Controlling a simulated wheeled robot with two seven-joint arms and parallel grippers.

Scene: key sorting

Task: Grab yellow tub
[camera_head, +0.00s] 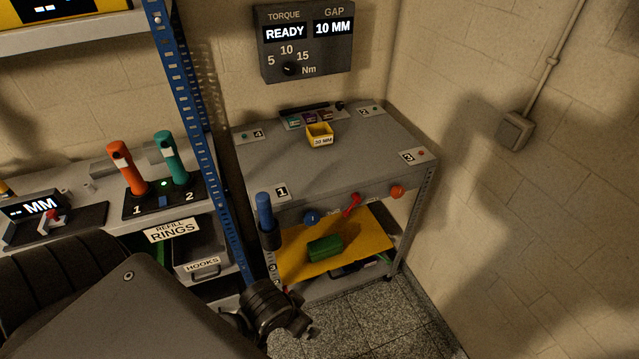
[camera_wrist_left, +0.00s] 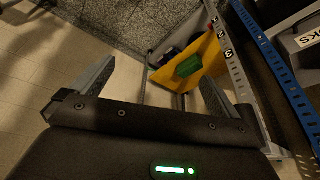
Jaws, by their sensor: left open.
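The yellow tub (camera_head: 319,131) is a small open box with a white "MM" label on its front. It stands upright on the grey top of the workbench (camera_head: 345,152), toward the back and below the wall display. It does not show in the left wrist view. My left gripper (camera_wrist_left: 157,74) is open, its two fingers spread wide with nothing between them. It is low in front of the workbench, well apart from the tub. In the head view my left arm covers the lower left, and its fingers cannot be made out. My right gripper is not in view.
A yellow lower shelf (camera_head: 360,240) carries a green block (camera_head: 325,248). A blue handle (camera_head: 265,212) stands at the bench's front left corner, near a blue perforated post (camera_head: 195,120). Small items (camera_head: 305,118) lie behind the tub. The bench top around the tub's front is clear.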

